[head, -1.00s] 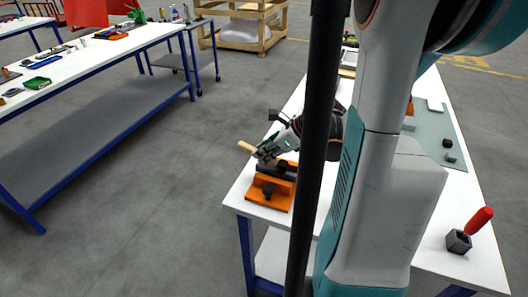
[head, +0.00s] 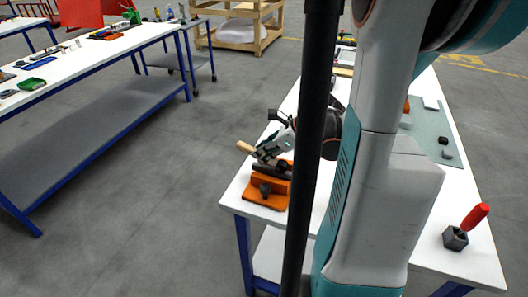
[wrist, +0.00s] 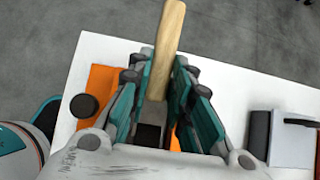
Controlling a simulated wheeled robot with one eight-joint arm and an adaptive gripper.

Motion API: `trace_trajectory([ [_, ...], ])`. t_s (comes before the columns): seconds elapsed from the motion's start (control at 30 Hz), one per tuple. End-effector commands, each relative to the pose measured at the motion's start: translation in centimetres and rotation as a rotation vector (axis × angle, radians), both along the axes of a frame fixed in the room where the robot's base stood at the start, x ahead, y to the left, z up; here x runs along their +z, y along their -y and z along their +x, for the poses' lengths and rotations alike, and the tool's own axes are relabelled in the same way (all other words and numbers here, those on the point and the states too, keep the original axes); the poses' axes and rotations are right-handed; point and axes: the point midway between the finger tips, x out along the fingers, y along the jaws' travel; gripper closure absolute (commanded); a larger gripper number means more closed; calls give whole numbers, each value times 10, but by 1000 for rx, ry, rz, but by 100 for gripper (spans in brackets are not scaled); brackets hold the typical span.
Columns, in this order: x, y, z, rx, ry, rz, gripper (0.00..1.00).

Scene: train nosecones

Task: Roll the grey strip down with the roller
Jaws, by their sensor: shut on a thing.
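My gripper (head: 265,155) is at the near left corner of the white bench, just above an orange fixture (head: 266,204). It is shut on a tool with a pale wooden handle, which I take to be the roller (head: 245,147). In the wrist view the roller's handle (wrist: 170,30) stands up between my fingers (wrist: 155,95). The rolling end is hidden by the fingers. A dark bar lies on the fixture under the gripper. I cannot make out the grey strip. The orange fixture (wrist: 102,78) also shows beside the fingers in the wrist view, with a black knob (wrist: 84,106).
A grey-green mat (head: 428,125) with small dark pieces lies farther back. Another long bench (head: 90,62) is at left, across open floor. A black post and my arm block much of the view.

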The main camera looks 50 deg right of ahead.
Motion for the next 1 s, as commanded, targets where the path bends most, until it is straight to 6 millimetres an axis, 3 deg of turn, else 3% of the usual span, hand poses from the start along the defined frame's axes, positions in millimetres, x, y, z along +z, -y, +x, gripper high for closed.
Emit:
trace_trajectory([
  [1.0, 0, 4, -9, -1, 0, 1, 100],
])
